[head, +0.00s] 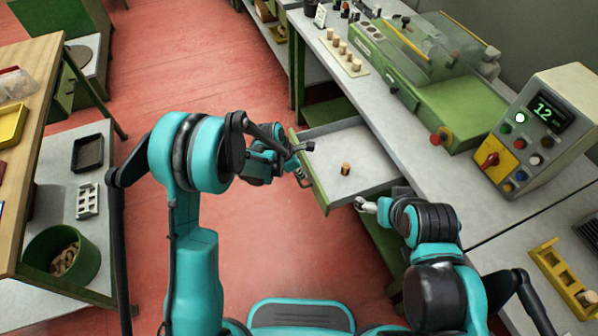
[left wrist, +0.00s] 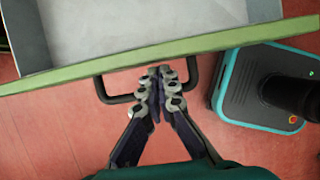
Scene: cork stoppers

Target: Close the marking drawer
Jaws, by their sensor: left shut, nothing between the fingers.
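The drawer (head: 368,157) is grey inside with a green front and stands pulled out from the bench at centre right. A small cork stopper (head: 346,169) stands inside it. In the left wrist view the green drawer front (left wrist: 230,39) runs across the picture, with a dark bar handle (left wrist: 112,98) below it. My left gripper (left wrist: 160,76) is shut and empty, its fingertips over the middle of the handle, close to the front; contact is unclear. My right gripper (head: 362,205) is beside the drawer's near corner; its finger gap is unclear.
The bench holds a row of corks (head: 343,48), a green machine (head: 440,100) and a control box (head: 535,125) reading 12. A yellow holder (head: 565,285) lies at right. A green bin of corks (head: 62,257) is at left. Red floor lies open before the drawer.

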